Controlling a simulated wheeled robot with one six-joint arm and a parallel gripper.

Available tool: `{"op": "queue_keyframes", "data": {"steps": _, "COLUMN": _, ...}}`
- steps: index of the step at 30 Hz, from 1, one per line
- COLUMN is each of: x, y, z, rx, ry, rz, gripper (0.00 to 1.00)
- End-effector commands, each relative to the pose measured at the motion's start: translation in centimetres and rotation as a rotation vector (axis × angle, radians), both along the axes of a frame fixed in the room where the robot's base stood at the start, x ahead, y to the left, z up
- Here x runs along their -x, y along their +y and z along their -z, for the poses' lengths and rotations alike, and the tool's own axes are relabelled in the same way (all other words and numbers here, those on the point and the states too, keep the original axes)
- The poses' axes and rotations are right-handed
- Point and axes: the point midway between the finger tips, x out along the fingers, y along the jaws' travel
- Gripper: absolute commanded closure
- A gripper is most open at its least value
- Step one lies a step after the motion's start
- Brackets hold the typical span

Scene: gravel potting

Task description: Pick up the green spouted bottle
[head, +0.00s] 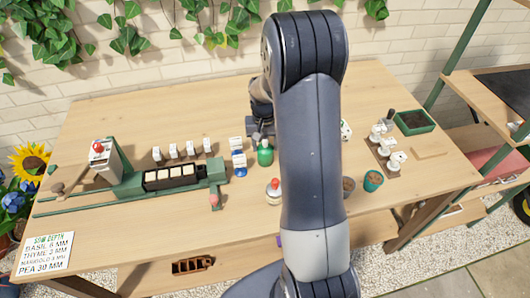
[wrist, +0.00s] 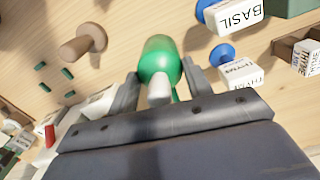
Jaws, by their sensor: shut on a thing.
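The green spouted bottle (head: 265,155) stands on the wooden table near its middle, just left of my arm in the head view. In the wrist view the green bottle (wrist: 158,62) sits between the two fingers of my gripper (wrist: 162,80), with its pale spout pointing toward the camera. My gripper is shut on it. In the head view my arm hides most of the gripper. I cannot tell whether the bottle's base touches the table.
White labelled blocks with blue parts (head: 238,160) stand close to the left of the bottle. A white bottle with a red top (head: 273,190) stands in front. A green-framed seeding rig (head: 170,180) fills the left side. Small pots (head: 372,180) stand right of my arm.

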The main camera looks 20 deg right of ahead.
Motion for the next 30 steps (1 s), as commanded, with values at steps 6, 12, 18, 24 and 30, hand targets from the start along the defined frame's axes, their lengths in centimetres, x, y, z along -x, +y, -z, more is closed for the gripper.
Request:
{"op": "queue_keyframes", "data": {"steps": 6, "x": 0.0, "y": 0.0, "z": -0.1, "rx": 0.000, "ry": -0.001, "rz": 0.000, "gripper": 0.82}}
{"op": "queue_keyframes", "data": {"steps": 12, "x": -0.1, "y": 0.0, "z": -0.8, "rx": 0.001, "ry": -0.005, "rz": 0.000, "gripper": 0.82}}
{"op": "queue_keyframes", "data": {"steps": 18, "x": -0.2, "y": 0.0, "z": -4.4, "rx": 0.002, "ry": -0.008, "rz": 0.000, "gripper": 0.82}}
{"op": "queue_keyframes", "data": {"steps": 24, "x": -0.1, "y": 0.0, "z": -8.2, "rx": 0.001, "ry": -0.006, "rz": 0.000, "gripper": 0.82}}
{"op": "queue_keyframes", "data": {"steps": 30, "x": -0.1, "y": 0.0, "z": -9.9, "rx": 0.001, "ry": -0.003, "rz": 0.000, "gripper": 0.82}}
